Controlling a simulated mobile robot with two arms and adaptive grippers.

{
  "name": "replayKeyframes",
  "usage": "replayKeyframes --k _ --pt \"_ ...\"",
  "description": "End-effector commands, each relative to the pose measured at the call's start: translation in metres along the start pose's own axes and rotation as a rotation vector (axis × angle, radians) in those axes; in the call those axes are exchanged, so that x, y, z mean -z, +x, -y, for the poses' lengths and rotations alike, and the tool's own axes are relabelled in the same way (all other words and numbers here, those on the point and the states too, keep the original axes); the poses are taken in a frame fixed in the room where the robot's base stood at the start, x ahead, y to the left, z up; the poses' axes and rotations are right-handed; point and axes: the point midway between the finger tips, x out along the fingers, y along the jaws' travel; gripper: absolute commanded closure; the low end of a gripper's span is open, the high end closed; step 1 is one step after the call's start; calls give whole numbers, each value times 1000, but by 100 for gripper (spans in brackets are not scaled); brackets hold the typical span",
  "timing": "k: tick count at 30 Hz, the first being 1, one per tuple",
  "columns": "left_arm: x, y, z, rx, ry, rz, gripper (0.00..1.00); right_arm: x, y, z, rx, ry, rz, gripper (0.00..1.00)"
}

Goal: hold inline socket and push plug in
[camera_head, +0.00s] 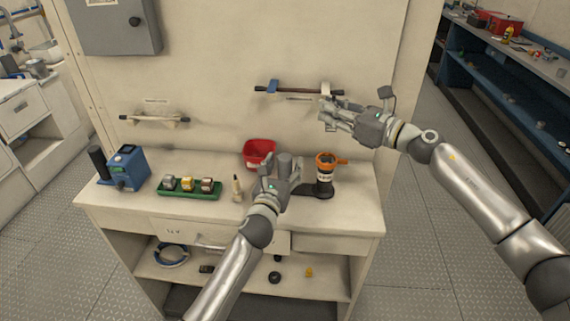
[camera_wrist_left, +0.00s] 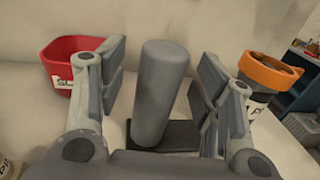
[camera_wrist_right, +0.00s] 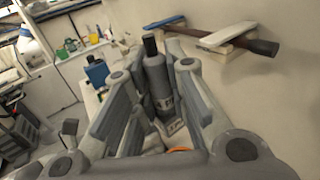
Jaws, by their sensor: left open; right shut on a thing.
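A plain grey cylinder (camera_head: 285,160), which I take to be the inline socket, stands upright on a dark base on the bench. It also shows in the left wrist view (camera_wrist_left: 162,90). My left gripper (camera_head: 280,168) is open, with a finger on each side of the cylinder and visible gaps. My right gripper (camera_head: 328,113) is raised above the bench, in front of the wall. It is shut on a grey cylindrical piece with a narrower black end (camera_wrist_right: 158,80), apparently the plug. In the head view the fingers mostly hide this piece.
An orange-collared dark container (camera_head: 325,178) stands right of the grey cylinder. A red bin (camera_head: 260,150) is behind. A green tray (camera_head: 187,194) with small blocks and a blue device (camera_head: 128,168) stand left. A wall-mounted bar (camera_head: 290,91) is near my right gripper.

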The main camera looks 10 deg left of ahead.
Motion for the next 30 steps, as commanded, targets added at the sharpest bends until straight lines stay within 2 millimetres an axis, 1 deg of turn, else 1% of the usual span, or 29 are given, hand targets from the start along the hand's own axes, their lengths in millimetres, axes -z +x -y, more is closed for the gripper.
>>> replayKeyframes --k 1,6,15,27,29,30 --pt "-1 5 0 0 -1 1 40 0 0 0 0 0 1 100" --pt "0 13 1 1 0 0 40 0 0 0 0 0 1 100" --pt "0 14 1 1 0 0 40 0 0 0 0 0 1 100" --pt "0 14 1 1 0 0 91 0 0 0 0 0 1 100" --pt "0 14 1 1 0 0 99 0 0 0 0 0 1 100" --pt "0 14 1 1 0 0 100 0 0 0 0 0 1 100"
